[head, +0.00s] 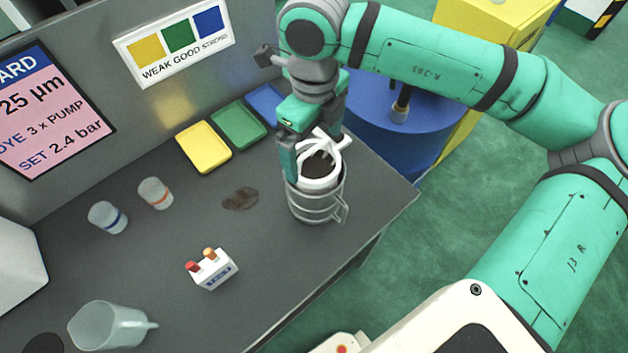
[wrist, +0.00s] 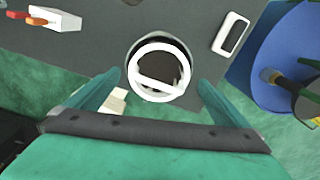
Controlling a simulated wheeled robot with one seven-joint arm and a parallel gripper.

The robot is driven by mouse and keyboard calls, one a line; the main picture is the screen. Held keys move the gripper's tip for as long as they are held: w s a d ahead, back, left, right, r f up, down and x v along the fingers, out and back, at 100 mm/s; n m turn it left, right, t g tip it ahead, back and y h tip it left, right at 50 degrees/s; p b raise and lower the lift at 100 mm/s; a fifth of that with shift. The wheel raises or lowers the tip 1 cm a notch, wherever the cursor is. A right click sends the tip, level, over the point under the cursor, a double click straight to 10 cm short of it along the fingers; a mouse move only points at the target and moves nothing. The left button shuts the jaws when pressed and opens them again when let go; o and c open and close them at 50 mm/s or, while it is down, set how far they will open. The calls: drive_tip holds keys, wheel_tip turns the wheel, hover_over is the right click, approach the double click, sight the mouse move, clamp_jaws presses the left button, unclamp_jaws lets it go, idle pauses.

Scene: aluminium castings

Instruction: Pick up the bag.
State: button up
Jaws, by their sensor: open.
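The bag (head: 320,178) has a white ring rim with a white handle strap across it and dark material inside. It sits in the mouth of a metal can (head: 316,207) near the table's right edge, its lower part hidden by the can. The bag's ring also shows in the wrist view (wrist: 158,48). My gripper (head: 312,152) is open, pointing down over the can, with one finger on either side of the ring. In the wrist view the two fingers flank the ring. Whether a fingertip touches the bag, I cannot tell.
Yellow (head: 204,147), green (head: 238,125) and blue (head: 268,104) trays lie behind the can. A dark stain (head: 240,198), a white block with coloured pegs (head: 211,269), two small cups and a jug (head: 108,325) are to the left. A blue drum (head: 395,120) stands beyond the table's right edge.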

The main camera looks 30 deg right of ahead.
sight(319, 162)
drive_tip(key=shift+f, duration=1.5)
drive_tip(key=shift+w+a, duration=0.1)
drive_tip(key=shift+c, duration=0.3)
drive_tip(key=c, duration=1.5)
drive_tip(key=shift+r, duration=0.25)
